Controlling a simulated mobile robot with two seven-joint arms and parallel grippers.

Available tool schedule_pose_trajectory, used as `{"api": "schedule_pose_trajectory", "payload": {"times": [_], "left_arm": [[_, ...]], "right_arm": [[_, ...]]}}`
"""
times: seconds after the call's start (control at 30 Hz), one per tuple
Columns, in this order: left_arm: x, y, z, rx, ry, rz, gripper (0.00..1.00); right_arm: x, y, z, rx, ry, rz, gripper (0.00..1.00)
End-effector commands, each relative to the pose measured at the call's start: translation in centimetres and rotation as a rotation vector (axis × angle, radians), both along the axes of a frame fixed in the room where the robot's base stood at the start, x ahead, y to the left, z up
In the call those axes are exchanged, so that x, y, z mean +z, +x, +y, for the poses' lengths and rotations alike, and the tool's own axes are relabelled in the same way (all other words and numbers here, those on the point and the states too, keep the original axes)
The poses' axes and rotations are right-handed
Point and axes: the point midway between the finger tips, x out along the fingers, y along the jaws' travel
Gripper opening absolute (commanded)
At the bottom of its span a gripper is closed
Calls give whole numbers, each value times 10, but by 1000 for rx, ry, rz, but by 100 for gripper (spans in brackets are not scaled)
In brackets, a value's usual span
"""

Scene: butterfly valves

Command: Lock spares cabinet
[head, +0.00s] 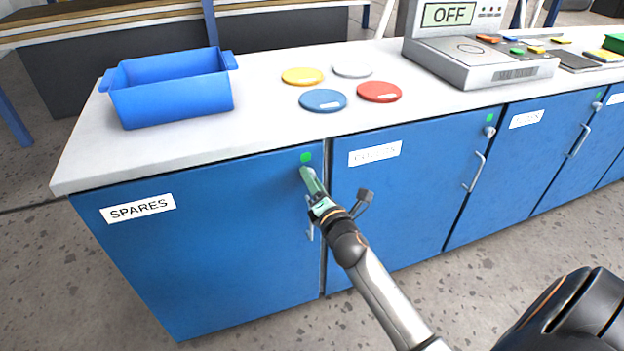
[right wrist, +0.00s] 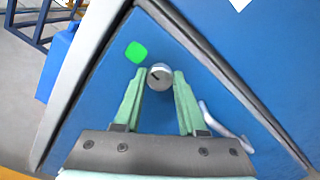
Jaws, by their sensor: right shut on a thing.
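The spares cabinet (head: 200,240) is a blue door under the left end of the white counter, with a "SPARES" label (head: 138,208). Its door looks closed. A green marker (head: 306,157) sits at its upper right corner; it also shows in the right wrist view (right wrist: 136,52). Below the marker is a round silver lock knob (right wrist: 160,76) with a dark slot. My right gripper (head: 306,176) is at the knob, its green fingers (right wrist: 158,85) on either side of it and shut on it. The door handle (head: 310,220) is partly hidden by my right gripper. My left gripper is not in view.
A blue bin (head: 170,88) and several coloured discs (head: 323,100) lie on the counter (head: 260,120). A grey device reading "OFF" (head: 470,60) stands further right. More blue cabinets with handles (head: 474,172) run to the right. The floor in front is clear.

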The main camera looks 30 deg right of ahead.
Motion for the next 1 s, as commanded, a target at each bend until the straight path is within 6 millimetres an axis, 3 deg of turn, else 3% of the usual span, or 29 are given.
{"api": "schedule_pose_trajectory", "payload": {"times": [0.17, 1.0], "left_arm": [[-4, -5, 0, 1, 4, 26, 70], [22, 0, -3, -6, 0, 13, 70]], "right_arm": [[1, 0, 0, -1, 112, -27, 0], [1, 0, 0, -2, 880, -211, 0]]}}
